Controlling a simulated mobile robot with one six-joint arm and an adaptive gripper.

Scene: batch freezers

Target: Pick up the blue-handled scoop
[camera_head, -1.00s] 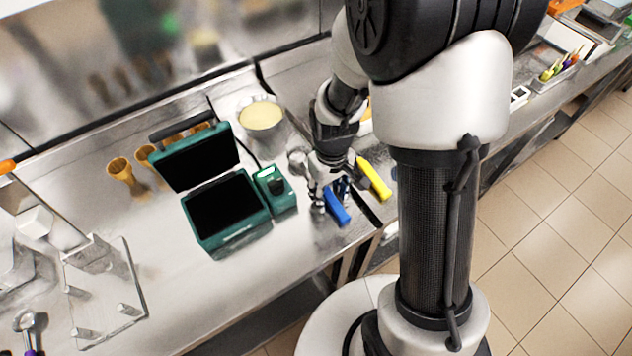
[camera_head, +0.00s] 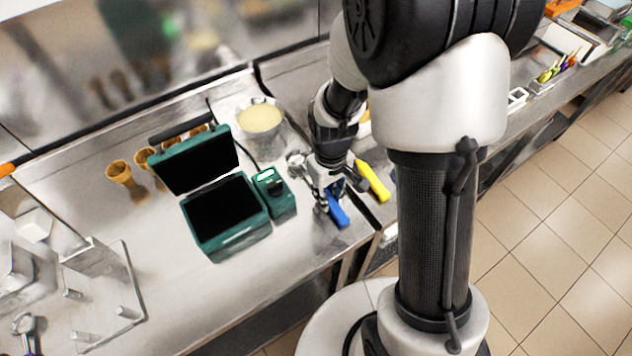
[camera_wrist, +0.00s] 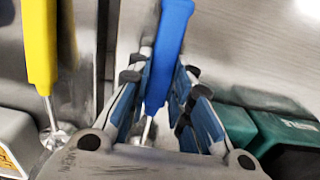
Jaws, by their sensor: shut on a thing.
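The blue-handled scoop (camera_head: 337,213) lies on the steel counter near its front edge, to the right of the green device. In the wrist view its blue handle (camera_wrist: 167,50) runs between the finger pads, with a bit of metal shaft showing below. My gripper (camera_head: 332,198) is low over the counter at the scoop. In the wrist view its fingers (camera_wrist: 160,95) are closed around the handle. The scoop's bowl is hidden behind the gripper or too small to tell.
A yellow-handled tool (camera_head: 373,181) lies just right of the gripper. A green open-lidded case (camera_head: 232,238) and a smaller green unit (camera_head: 281,202) stand to the left. A bowl of pale yellow content (camera_head: 260,119) is behind.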

